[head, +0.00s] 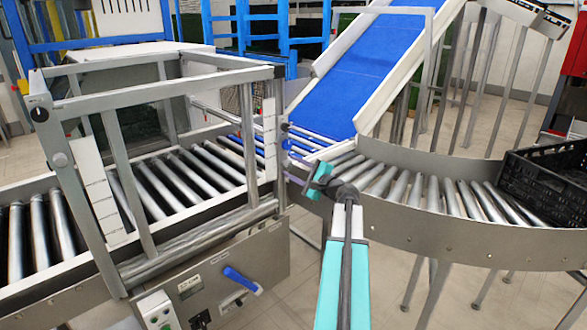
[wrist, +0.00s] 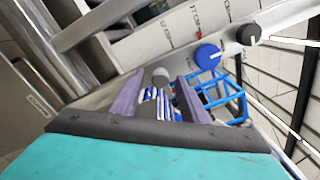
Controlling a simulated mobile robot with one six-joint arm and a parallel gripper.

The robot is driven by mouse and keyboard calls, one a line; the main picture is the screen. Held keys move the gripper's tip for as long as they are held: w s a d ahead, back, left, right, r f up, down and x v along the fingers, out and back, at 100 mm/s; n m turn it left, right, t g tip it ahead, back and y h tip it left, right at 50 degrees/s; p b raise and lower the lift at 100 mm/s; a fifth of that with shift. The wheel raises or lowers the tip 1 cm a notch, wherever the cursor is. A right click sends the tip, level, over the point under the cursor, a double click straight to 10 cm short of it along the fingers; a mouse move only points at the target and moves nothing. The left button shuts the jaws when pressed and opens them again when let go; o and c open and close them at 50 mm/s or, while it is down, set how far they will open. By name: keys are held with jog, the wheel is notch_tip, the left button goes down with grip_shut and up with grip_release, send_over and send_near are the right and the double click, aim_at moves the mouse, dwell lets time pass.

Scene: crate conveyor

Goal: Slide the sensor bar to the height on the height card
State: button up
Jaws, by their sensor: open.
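My gripper (head: 309,181) is open and empty beside the right post of the metal frame over the rollers. In the wrist view its two purple fingers (wrist: 158,98) stand apart. Beyond them are a blue round knob (wrist: 208,57), a black knob (wrist: 248,34) and a grey round end (wrist: 161,74), along a white scale strip (wrist: 150,38) with ticks and centimetre marks. The scale strip also shows on the right post (head: 270,135). A thin grey rod (head: 212,112), possibly the sensor bar, runs behind that post. I cannot identify the height card.
A roller conveyor (head: 180,180) passes through the frame and curves right to a black crate (head: 548,180). A blue inclined belt (head: 370,65) stands behind. A control panel with a blue handle (head: 242,280) is below the frame.

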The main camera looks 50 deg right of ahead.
grip_shut()
jog(key=shift+f, duration=0.15)
jog(key=shift+f+b, duration=1.8)
jog(key=shift+f, duration=0.4)
grip_release()
jog(key=shift+s, duration=0.1)
jog(key=s+a+b, duration=0.1)
jog(key=s+b, duration=0.1)
jog(key=s, duration=1.1)
jog(key=shift+s, duration=0.35)
